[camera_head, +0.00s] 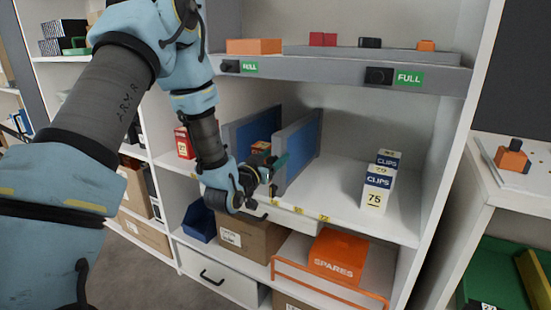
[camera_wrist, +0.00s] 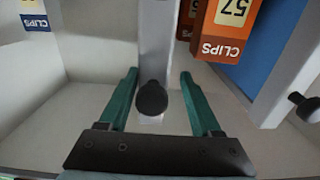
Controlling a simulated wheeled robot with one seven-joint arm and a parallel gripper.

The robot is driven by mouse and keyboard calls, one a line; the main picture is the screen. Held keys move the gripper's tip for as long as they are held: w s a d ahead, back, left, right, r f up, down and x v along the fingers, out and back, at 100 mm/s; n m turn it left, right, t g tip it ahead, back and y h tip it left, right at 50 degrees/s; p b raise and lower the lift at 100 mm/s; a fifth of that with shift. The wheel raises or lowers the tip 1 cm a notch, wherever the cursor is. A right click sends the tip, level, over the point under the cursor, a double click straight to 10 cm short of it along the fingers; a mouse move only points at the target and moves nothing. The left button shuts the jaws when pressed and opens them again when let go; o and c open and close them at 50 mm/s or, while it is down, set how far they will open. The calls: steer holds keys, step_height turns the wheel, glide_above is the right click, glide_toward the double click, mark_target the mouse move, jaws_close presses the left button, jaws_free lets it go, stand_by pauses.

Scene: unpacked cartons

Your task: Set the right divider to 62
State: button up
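The right divider (camera_head: 303,150), a blue panel with a grey frame, stands upright on the middle shelf. In the wrist view its grey front edge (camera_wrist: 158,35) carries a black round knob (camera_wrist: 151,98). My gripper (camera_wrist: 158,76) is open, with one green finger on each side of the knob and gaps showing on both sides. In the head view my gripper (camera_head: 273,168) is at the front of this divider and hides its lower front. Yellow number labels run along the shelf's front edge; one reads 72 (camera_head: 323,218), and I cannot read a 62.
The left divider (camera_head: 240,132) stands to the left, with an orange CLIPS box marked 57 (camera_wrist: 225,28) between the dividers. White-and-blue CLIPS boxes (camera_head: 375,190), the front one marked 75, stand to the right. The shelf floor between them and the right divider is clear.

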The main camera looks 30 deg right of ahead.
steer(key=shift+s, duration=0.1)
steer(key=b+v, duration=0.2)
steer(key=v, duration=0.8)
steer(key=shift+s+a, duration=0.15)
steer(key=shift+a, duration=0.15)
